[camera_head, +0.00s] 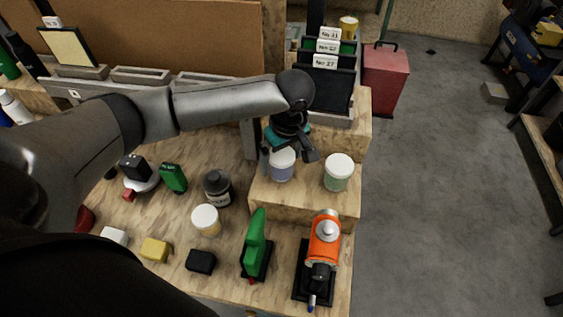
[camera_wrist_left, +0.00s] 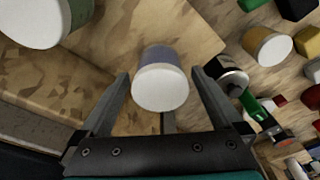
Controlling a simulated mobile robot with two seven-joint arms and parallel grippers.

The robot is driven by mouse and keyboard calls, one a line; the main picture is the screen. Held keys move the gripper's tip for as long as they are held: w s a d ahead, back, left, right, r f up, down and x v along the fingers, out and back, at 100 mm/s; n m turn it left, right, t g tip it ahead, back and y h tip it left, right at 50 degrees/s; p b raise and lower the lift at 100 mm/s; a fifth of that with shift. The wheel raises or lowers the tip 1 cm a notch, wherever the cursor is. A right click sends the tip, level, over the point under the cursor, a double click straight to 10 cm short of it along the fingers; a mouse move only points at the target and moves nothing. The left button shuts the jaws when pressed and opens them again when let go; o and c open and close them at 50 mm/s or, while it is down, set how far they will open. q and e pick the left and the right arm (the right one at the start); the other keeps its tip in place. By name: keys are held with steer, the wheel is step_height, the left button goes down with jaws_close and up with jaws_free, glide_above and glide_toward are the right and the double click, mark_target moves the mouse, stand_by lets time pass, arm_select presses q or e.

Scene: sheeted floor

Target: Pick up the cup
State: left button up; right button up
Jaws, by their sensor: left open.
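A cup with a white lid and a blue-violet body (camera_head: 282,165) stands on the raised wooden block. My left gripper (camera_head: 290,155) is over it, open, with its fingers reaching down around the cup's place. In the left wrist view the same cup (camera_wrist_left: 162,80) lies between the two spread fingers (camera_wrist_left: 163,92), with a gap on both sides. A second white-lidded cup with a green body (camera_head: 338,173) stands to its right on the same block; it also shows at the upper left of the wrist view (camera_wrist_left: 35,22). My right gripper is not in view.
A third white-lidded cup (camera_head: 206,220) and a dark bottle (camera_head: 217,188) stand lower on the left. A green tool (camera_head: 255,245) and an orange tool (camera_head: 323,245) stand in front. Card bins (camera_head: 328,85) and a red box (camera_head: 384,80) are behind.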

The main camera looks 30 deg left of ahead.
arm_select(q)
step_height(320, 180, down, 2)
steer(key=shift+w+a, duration=0.1)
steer(key=shift+a, duration=0.05)
steer(key=c, duration=1.4)
